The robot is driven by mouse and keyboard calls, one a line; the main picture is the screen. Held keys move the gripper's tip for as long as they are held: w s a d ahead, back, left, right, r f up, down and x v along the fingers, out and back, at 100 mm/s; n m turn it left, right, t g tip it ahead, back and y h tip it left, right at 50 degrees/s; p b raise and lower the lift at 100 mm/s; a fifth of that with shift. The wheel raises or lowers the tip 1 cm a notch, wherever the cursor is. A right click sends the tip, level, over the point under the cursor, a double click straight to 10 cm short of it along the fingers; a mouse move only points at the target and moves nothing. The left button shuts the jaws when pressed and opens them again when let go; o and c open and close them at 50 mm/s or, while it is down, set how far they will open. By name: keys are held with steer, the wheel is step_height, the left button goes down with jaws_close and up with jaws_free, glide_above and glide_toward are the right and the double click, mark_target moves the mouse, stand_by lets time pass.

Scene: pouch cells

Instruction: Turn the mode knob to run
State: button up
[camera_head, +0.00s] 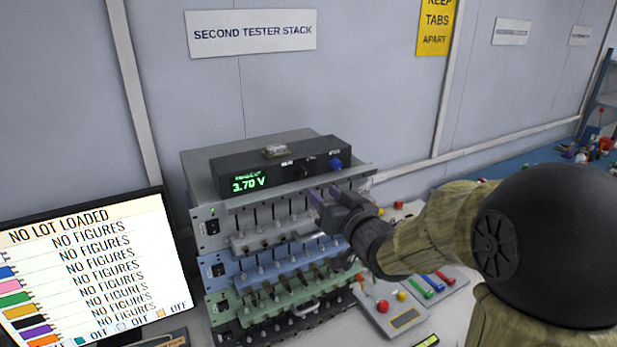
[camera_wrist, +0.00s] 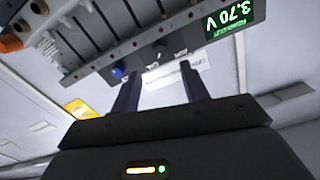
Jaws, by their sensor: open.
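A black tester unit (camera_head: 228,163) with a green display reading 3.70 V sits on top of the stack. Its front carries a dark knob (camera_head: 302,172) and a blue knob (camera_head: 336,163). Their small labels are too blurred to read, so I cannot tell which is the mode knob or where it points. My gripper (camera_head: 322,192) is just in front of and below the knobs. In the wrist view, upside down, the open fingers (camera_wrist: 160,80) point towards the dark knob (camera_wrist: 159,51), which lies between their lines, apart from them. The blue knob (camera_wrist: 117,72) is beside the left finger.
Below the unit are grey, blue, green and black tester racks (camera_head: 222,270) with several protruding levers. A monitor (camera_head: 90,265) stands at left. Control boxes with coloured buttons (camera_head: 385,306) lie on the bench under my arm. The wall is close behind.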

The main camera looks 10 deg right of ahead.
mark_target(304, 176)
steer(key=p+x, duration=0.1)
steer(key=x, duration=0.6)
steer(key=shift+w+a+p, duration=0.1)
steer(key=shift+w+p, duration=0.2)
steer(key=shift+p, duration=0.1)
jaws_close()
